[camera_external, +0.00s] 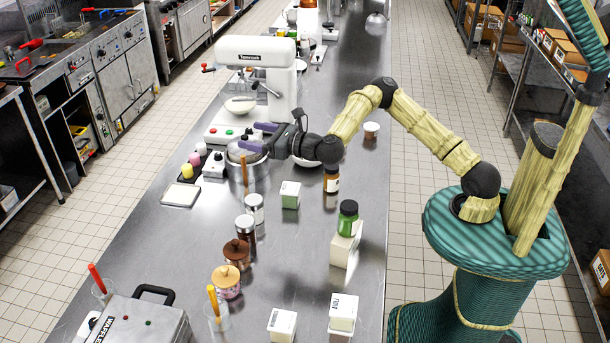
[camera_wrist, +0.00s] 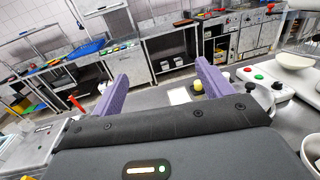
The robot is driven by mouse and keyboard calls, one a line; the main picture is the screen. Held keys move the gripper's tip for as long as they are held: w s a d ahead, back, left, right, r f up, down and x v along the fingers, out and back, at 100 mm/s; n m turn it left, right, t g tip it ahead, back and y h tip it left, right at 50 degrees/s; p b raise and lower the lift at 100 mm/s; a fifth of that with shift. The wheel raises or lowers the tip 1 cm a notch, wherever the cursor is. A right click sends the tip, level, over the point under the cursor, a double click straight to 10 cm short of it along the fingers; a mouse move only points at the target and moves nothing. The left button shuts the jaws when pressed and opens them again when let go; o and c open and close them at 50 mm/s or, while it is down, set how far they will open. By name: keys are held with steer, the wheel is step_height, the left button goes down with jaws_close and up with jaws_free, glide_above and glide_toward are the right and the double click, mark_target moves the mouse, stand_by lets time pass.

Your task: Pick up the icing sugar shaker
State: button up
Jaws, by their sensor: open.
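A small jar with a metal lid and whitish contents, which looks like the icing sugar shaker (camera_external: 254,209), stands upright on the steel counter (camera_external: 300,254) in the outside view. Just nearer the camera is a similar metal-lidded jar with dark contents (camera_external: 245,230). My gripper (camera_external: 254,138) is above the metal pot, farther up the counter than both jars. Its purple fingers are spread, with nothing between them. They also show in the wrist view (camera_wrist: 162,70), pointing across the counter towards the kitchen units. I cannot make out the shaker in the wrist view.

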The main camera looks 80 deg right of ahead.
mark_target(248, 204)
step_height(248, 204, down, 19)
steer(key=shift+f, duration=0.15)
steer(key=shift+f+p, duration=0.55)
steer(key=shift+f, duration=2.3)
steer(key=shift+f, duration=0.5)
steer(key=w, duration=0.1)
steer(key=w+p, duration=0.1)
steer(key=w, duration=0.3)
steer(key=shift+d+p, duration=0.35)
steer(key=shift+d, duration=0.05)
steer(key=shift+s, duration=0.1)
steer(key=shift+c, duration=0.5)
steer(key=c, duration=1)
